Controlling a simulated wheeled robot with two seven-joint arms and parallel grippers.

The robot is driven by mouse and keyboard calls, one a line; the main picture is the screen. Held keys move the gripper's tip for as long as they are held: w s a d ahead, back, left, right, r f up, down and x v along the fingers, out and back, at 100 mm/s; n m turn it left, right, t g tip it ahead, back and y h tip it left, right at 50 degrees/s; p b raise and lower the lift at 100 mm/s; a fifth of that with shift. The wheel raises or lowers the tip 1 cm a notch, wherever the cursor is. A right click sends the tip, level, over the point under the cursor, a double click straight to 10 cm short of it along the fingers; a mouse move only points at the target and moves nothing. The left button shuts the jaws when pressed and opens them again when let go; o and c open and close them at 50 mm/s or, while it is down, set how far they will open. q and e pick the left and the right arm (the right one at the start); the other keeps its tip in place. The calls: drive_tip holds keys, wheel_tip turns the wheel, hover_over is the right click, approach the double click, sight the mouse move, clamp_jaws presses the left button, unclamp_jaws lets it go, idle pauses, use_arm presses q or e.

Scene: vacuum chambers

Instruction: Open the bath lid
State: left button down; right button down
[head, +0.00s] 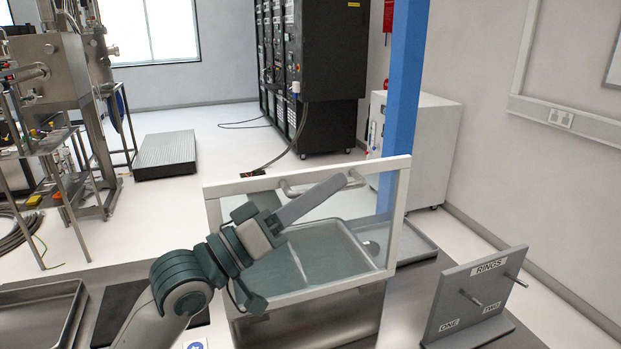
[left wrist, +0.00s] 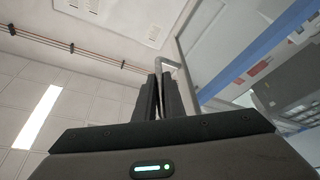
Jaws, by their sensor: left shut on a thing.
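The bath lid is a clear panel in a pale frame (head: 403,215), standing steeply raised in the head view. Its bar handle (head: 290,188) runs along the upper part of the frame. The bath (head: 345,262) is a steel basin with greenish liquid, seen through the clear panel. My left gripper (head: 352,178) reaches across the panel and is shut on the handle. In the left wrist view, the fingers (left wrist: 160,97) are close together around the bent handle (left wrist: 168,65). My right gripper is in neither view.
A grey stand labelled RINGS (head: 470,295) with two pegs is right of the bath. A blue post (head: 405,90) rises behind the lid. A steel tray (head: 40,315) lies at lower left. A white cabinet (head: 430,150) stands behind on the right.

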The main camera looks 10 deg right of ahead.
use_arm(q)
drive_tip(key=s, duration=0.1)
drive_tip(key=s+m, duration=0.1)
drive_tip(key=s+f+m+g, duration=0.1)
drive_tip(key=shift+s+d+h+b, duration=0.3)
drive_tip(key=shift+s+d+h, duration=0.05)
drive_tip(key=shift+d+h, duration=0.05)
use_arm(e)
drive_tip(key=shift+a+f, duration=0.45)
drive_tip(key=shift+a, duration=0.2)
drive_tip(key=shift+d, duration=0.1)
use_arm(q)
drive_tip(key=c, duration=1.8)
unclamp_jaws()
drive_tip(key=shift+c, duration=0.2)
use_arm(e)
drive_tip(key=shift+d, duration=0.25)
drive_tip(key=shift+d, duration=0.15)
